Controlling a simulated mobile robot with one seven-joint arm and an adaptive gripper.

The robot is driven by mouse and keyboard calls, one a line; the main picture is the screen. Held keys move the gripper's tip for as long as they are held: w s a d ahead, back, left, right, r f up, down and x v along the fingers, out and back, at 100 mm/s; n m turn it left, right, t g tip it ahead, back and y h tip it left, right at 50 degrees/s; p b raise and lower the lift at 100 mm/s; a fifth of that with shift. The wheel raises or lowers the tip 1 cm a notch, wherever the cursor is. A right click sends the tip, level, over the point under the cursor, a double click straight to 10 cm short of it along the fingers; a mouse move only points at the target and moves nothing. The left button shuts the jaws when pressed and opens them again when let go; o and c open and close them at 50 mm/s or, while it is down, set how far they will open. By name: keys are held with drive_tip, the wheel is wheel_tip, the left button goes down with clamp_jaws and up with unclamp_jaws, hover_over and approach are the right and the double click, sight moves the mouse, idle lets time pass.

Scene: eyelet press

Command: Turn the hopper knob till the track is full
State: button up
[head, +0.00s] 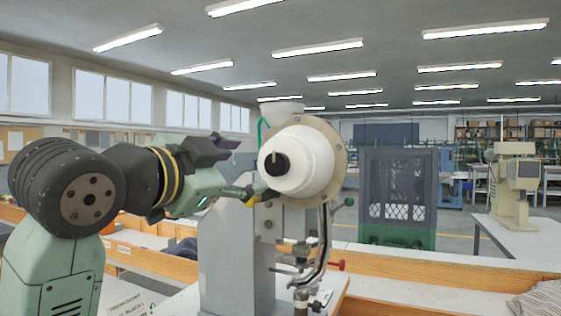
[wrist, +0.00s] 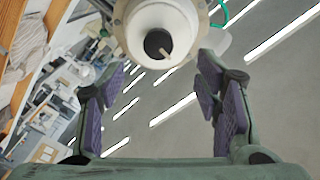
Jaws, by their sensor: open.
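The hopper (head: 310,160) is a white rounded drum with a tan rim on a grey press. Its black knob (head: 277,164) with a pale pointer faces me at the drum's centre. In the wrist view the knob (wrist: 158,43) is ahead, between and beyond my open fingers. My gripper (head: 243,168) is open and empty at the left of the drum in the head view; the wrist view shows both purple-padded fingers (wrist: 162,70) apart from the knob. The curved metal track (head: 323,245) runs down from the hopper; its fill cannot be made out.
The grey press column (head: 228,255) stands below my gripper. A red-tipped lever (head: 336,265) sticks out low on the right. Wooden-edged benches (head: 400,270) run around the press.

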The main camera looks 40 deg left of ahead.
sight(273, 165)
drive_tip(key=w+p, duration=0.1)
drive_tip(key=w, duration=0.2)
drive_tip(key=w+a+p, duration=0.1)
drive_tip(key=w, duration=0.2)
drive_tip(key=w+p, duration=0.1)
drive_tip(key=w, duration=0.3)
drive_tip(key=shift+a+p, duration=0.3)
drive_tip(key=shift+a, duration=0.05)
drive_tip(key=shift+c, duration=0.2)
drive_tip(key=c, duration=1.1)
